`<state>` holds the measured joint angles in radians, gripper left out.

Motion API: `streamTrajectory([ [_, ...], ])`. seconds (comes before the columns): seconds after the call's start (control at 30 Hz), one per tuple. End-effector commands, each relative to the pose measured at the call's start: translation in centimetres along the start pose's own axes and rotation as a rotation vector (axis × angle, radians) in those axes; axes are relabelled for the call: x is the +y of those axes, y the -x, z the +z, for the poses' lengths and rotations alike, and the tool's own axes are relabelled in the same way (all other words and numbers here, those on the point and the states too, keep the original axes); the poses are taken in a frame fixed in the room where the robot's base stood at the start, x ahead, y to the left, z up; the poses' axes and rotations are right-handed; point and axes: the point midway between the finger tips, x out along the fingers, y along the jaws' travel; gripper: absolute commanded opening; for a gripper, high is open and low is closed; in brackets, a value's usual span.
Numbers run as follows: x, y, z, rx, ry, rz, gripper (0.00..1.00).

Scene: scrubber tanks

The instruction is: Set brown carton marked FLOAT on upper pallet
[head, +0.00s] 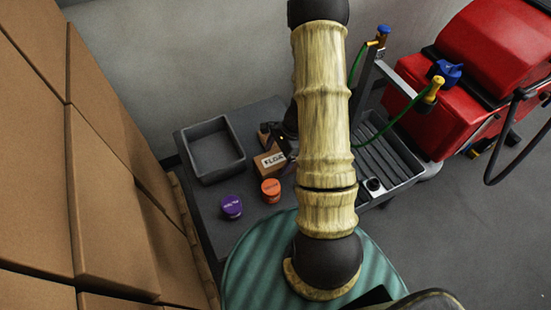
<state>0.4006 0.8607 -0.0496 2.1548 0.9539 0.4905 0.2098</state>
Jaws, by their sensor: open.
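The brown carton with a white label reading "FLOA", its end hidden (268,164), sits on the dark grey bench top (225,185), in the middle of the head view. My gripper (284,143) is at the carton's right and far side, partly hidden behind my arm. It is open. Whether its fingers touch the carton or stand around it I cannot tell. A wooden pallet edge (186,214) shows at the left below the stacked cartons. Which pallet is the upper one I cannot tell from this view.
Large brown cartons (105,200) are stacked high at the left. A grey open tray (213,150), a purple tub (232,207) and an orange tub (271,190) stand on the bench. A ribbed grey drain tray (392,165) and a red scrubber machine (480,80) are at the right.

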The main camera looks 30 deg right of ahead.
Motion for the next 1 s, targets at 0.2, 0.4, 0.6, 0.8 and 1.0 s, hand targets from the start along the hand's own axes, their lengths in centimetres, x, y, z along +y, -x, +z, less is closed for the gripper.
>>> streamTrajectory([
  [0.2, -0.1, 4.4, -0.1, 0.004, 0.001, -0.004, 0.90],
  [0.4, -0.1, 8.1, -0.1, 0.004, 0.001, -0.004, 0.90],
  [0.6, 0.0, 10.0, 0.0, 0.002, -0.001, 0.000, 0.90],
  [0.8, 0.0, 10.1, 0.0, 0.001, -0.001, 0.001, 0.90],
  [1.0, 0.0, 10.1, 0.0, 0.001, -0.001, 0.001, 0.90],
])
